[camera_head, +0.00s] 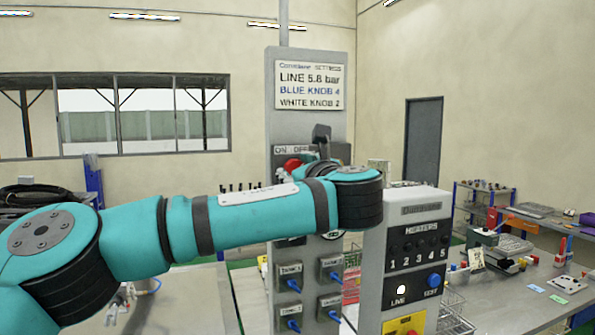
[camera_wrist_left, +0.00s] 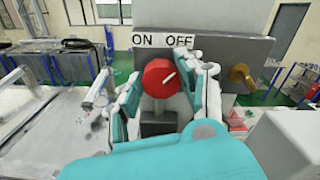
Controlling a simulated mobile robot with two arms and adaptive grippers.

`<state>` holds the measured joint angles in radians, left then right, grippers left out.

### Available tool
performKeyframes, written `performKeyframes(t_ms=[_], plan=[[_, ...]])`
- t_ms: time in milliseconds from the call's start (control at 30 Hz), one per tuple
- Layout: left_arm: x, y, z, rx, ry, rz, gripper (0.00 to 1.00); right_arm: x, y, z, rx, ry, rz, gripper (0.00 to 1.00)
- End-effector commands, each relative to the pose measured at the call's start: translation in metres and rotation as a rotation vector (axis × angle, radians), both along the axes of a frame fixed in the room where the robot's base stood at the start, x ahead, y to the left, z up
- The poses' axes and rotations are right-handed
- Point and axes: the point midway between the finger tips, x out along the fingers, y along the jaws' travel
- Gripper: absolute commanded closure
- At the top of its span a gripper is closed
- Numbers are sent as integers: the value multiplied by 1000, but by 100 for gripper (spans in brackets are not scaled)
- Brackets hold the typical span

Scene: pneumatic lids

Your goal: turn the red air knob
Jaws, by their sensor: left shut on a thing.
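In the head view a bit of the red knob (camera_head: 291,164) shows beside my left gripper (camera_head: 312,170), which is mostly hidden behind my arm. My right gripper is not in view.
A grey panel (camera_head: 312,100) with a settings sign stands behind the knob. A brass-coloured part (camera_wrist_left: 242,77) sticks out right of the knob. A heater box (camera_head: 416,210) stands right of my arm. A cluttered bench (camera_head: 530,285) is at the right.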

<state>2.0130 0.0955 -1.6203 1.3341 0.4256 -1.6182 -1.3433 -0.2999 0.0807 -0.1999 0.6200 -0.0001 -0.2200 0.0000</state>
Motion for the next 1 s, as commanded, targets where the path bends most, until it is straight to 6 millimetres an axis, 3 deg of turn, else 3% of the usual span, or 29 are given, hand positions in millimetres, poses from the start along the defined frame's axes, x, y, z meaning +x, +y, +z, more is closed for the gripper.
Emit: performKeyframes(t_ms=[367,1000], plan=[[0,0,-8,-174,-65,-1,94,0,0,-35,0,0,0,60],[-1,2,-9,-734,-280,1,94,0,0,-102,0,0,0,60]])
